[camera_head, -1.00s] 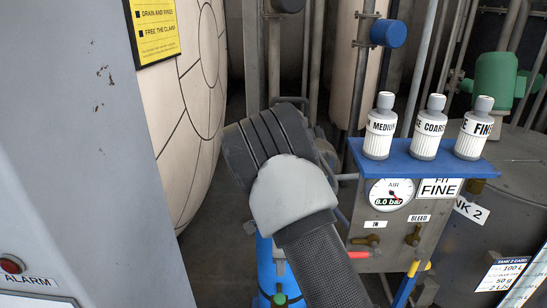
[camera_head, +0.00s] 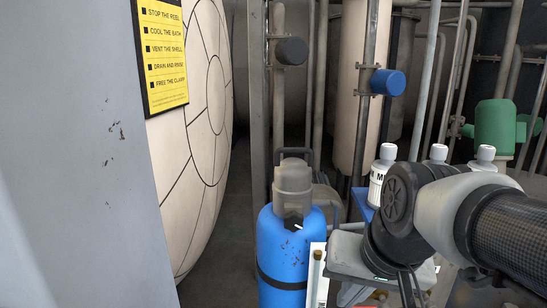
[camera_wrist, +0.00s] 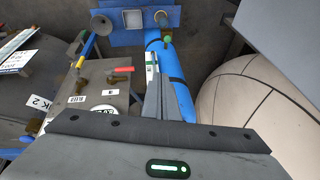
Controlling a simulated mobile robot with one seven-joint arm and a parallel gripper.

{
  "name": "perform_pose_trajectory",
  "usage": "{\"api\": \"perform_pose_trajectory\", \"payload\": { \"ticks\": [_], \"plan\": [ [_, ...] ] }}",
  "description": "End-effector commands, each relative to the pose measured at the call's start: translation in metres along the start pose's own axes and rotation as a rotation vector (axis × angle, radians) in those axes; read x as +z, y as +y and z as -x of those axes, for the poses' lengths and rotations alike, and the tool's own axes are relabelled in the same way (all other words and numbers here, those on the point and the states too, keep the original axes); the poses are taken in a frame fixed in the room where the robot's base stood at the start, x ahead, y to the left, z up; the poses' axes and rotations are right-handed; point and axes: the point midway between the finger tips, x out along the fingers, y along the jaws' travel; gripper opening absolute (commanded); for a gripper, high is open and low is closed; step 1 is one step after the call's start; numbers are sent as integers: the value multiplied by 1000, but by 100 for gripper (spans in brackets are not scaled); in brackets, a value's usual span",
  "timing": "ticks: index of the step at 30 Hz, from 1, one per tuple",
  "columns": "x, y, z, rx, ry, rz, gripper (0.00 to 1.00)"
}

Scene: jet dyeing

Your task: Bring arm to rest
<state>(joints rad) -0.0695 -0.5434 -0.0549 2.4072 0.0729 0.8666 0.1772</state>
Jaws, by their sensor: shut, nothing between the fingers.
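My gripper (camera_wrist: 157,95) shows in the wrist view as two grey fingers closed together, with nothing between them. Its fingertips point toward the blue cylinder (camera_wrist: 178,88), which lies behind them in the picture. In the head view my arm comes in from the right edge, and its dark wrist joint is in front of the bottle shelf. The gripper's fingers cannot be made out in that view.
Three white bottles (camera_head: 378,178) stand behind my arm, partly hidden. The blue cylinder (camera_head: 285,250) stands upright left of my wrist. A cream round vessel (camera_head: 205,120) and a grey cabinet (camera_head: 75,180) are at left. The valve panel (camera_wrist: 97,82) is close to my gripper.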

Motion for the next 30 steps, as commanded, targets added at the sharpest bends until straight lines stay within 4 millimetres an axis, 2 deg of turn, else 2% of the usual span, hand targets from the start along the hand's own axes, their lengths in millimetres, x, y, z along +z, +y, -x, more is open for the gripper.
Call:
{"api": "perform_pose_trajectory", "payload": {
  "ticks": [8,9,14,24,30],
  "plan": [
    [30,26,32,90,99,230,0],
    [21,21,48,86,93,225,0],
    [8,15,78,83,90,222,0],
    [-22,1,150,82,90,219,0],
    [-25,0,159,82,90,219,0]
  ]
}}
